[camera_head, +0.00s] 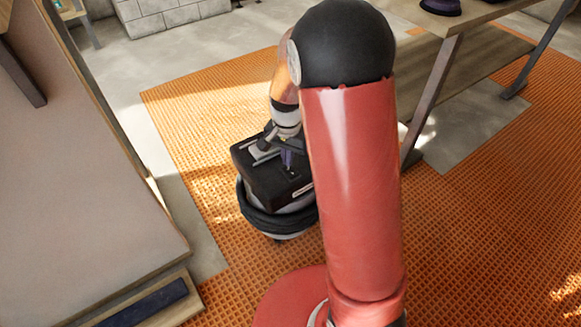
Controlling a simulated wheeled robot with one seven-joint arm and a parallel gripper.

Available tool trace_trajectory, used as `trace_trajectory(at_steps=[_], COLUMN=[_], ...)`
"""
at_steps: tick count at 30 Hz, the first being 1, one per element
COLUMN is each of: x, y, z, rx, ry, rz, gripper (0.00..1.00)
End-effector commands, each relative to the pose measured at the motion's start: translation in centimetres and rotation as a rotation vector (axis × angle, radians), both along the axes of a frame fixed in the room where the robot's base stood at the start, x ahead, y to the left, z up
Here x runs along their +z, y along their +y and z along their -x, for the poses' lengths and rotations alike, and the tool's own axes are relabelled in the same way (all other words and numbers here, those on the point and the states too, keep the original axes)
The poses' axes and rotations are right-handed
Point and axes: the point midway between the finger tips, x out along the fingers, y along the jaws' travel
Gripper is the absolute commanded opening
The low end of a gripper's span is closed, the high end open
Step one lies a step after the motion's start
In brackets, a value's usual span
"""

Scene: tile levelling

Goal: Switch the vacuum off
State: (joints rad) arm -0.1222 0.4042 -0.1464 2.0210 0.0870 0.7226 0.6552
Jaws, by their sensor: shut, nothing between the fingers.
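The vacuum (262,184) stands on the orange mat left of the picture's middle. It has a black boxy top and a lighter round body with a dark ring around it. My gripper (289,168) is shut and empty, pointing down at the vacuum's top. Its fingertips are at or just above the top surface; I cannot tell whether they touch it. The switch itself is too small to make out, and my red arm hides the vacuum's right side.
The orange textured mat (480,230) covers much of the floor. A large board-topped table (80,200) stands close on the left. A workbench (440,22) with legs stands at the upper right. Pale blocks (165,15) are stacked at the back. Open floor lies behind the vacuum.

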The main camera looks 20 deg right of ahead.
Motion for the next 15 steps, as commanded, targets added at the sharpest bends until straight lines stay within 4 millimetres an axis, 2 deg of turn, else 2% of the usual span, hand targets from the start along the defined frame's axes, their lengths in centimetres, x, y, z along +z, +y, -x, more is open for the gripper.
trace_trajectory(at_steps=[1, 15], x=[0.8, 4.6], y=[0.0, 0.0], z=[0.0, 0.0], rx=[0.000, 0.000], ry=[-0.001, -0.001], rz=[0.001, 0.000], gripper=[0.00, 0.00])
